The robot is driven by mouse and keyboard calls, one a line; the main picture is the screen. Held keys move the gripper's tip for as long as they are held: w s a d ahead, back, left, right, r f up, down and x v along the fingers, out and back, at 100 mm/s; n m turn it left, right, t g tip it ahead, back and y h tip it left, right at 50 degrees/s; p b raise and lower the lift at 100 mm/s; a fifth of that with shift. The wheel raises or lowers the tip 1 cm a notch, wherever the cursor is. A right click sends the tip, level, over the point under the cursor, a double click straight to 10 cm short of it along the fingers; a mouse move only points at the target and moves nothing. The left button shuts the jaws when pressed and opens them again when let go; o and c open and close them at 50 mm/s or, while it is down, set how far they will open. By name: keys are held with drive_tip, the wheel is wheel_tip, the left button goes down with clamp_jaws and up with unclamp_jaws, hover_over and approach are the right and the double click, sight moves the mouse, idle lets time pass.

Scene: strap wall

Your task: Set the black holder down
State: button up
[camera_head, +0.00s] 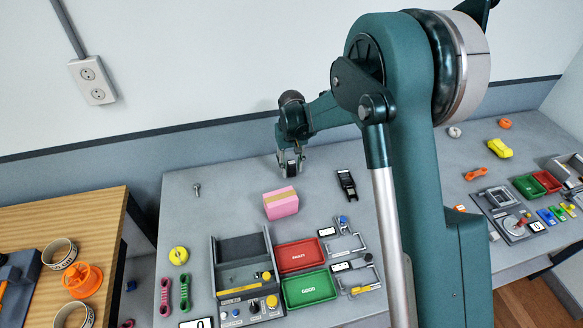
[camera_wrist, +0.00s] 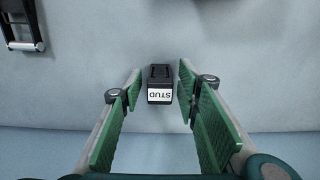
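The black holder (camera_wrist: 160,72), a small block with a white label reading STUD, stands between the two green-padded fingers of my gripper (camera_wrist: 160,82) in the wrist view. A gap shows on each side of it, so the fingers are open and do not touch it. It appears to rest on the grey table. In the head view, my gripper (camera_head: 290,172) points down near the back of the table, with the dark holder (camera_head: 291,168) partly hidden between its fingers.
A pink box with a yellow band (camera_head: 281,203) stands just in front of my gripper. A black device (camera_head: 346,184) lies to the right; a screw (camera_head: 196,190) is at left. Red (camera_head: 299,255) and green (camera_head: 309,289) trays lie nearer the front. The wall is close behind.

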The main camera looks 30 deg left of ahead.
sight(294, 163)
wheel_tip(294, 163, up, 12)
drive_tip(key=shift+f, duration=0.15)
idle(0.4)
idle(0.5)
idle(0.3)
drive_tip(key=s+d+r+m+t, duration=0.1)
drive_tip(key=d+r, duration=0.6)
drive_tip(key=d, duration=0.5)
drive_tip(key=d+r+m+t+y, duration=0.15)
drive_tip(key=d+r, duration=0.45)
drive_tip(key=d, duration=0.6)
drive_tip(key=s+d+r+m+t, duration=0.1)
drive_tip(key=d+r+m, duration=0.1)
drive_tip(key=d+r, duration=0.75)
drive_tip(key=s+d+m+t, duration=0.1)
drive_tip(key=s+d, duration=0.4)
drive_tip(key=d, duration=0.4)
drive_tip(key=s+d+m, duration=0.1)
drive_tip(key=s+d, duration=0.3)
drive_tip(key=d, duration=0.5)
drive_tip(key=s+d+f+m+t+h, duration=0.1)
drive_tip(key=s+d+f, duration=0.3)
drive_tip(key=s+d, duration=0.9)
drive_tip(key=shift+s+f+m+t, duration=0.2)
drive_tip(key=shift+m+t, duration=0.55)
drive_tip(key=shift+t, duration=0.1)
